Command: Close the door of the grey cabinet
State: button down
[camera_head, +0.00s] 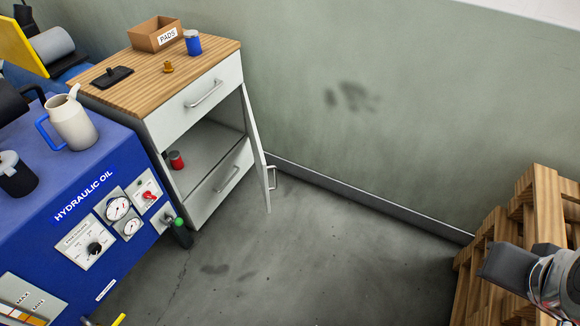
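The grey cabinet (158,128) stands against the wall at the upper left, with a wooden top, a drawer above and another drawer front below. Its middle compartment is open, and a red can (176,160) stands inside. The cabinet door (256,145) is swung open at the right side, seen nearly edge-on, with its bar handle (271,178) towards the free edge. My gripper (500,266) seems to be the dark grey part at the lower right, far from the door. Its fingers cannot be made out, and nothing is seen held.
Wooden pallets (535,205) stand at the right. The floor (320,260) between is clear. A PADS box (155,33) sits on the cabinet top.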

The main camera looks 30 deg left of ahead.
aim_at(260, 144)
jog(key=z, duration=0.05)
jog(key=k, duration=0.25)
jog(key=u, duration=0.3)
jog(key=i, duration=1.2)
jog(key=u, duration=0.8)
jog(key=i, duration=0.5)
jog(key=u, duration=0.9)
jog(key=i, duration=0.85)
jog(key=u, duration=0.55)
